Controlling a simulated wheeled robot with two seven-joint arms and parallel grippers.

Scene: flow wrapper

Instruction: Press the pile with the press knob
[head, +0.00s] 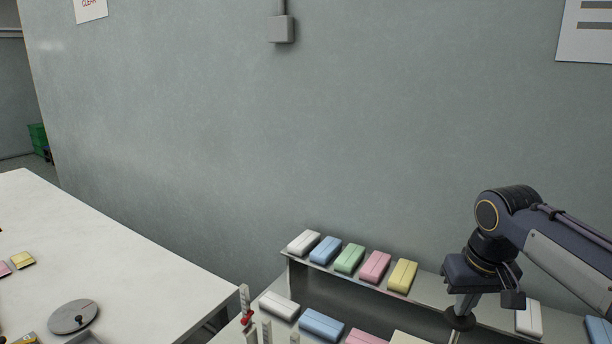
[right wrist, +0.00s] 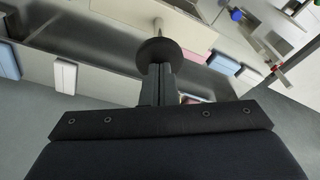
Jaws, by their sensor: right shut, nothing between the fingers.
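My right gripper (head: 463,303) points down at the right of the head view, above the grey ledge. Its fingers are shut and empty. A dark round knob (head: 460,319) is right at the fingertips; it looks like the press knob. In the right wrist view the knob (right wrist: 158,50) sits just beyond the shut fingertips (right wrist: 160,72), with a pale rod behind it. Whether fingertips and knob touch is hard to tell. I cannot make out the pile under the knob. My left gripper is not in view.
Coloured wrapped packs (head: 349,259) stand in a row on the ledge (head: 430,283), with more packs (head: 322,324) in front. A white pack (head: 529,318) lies right of my gripper. A white table (head: 120,270) at left holds a grey disc (head: 73,317). The wall is close behind.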

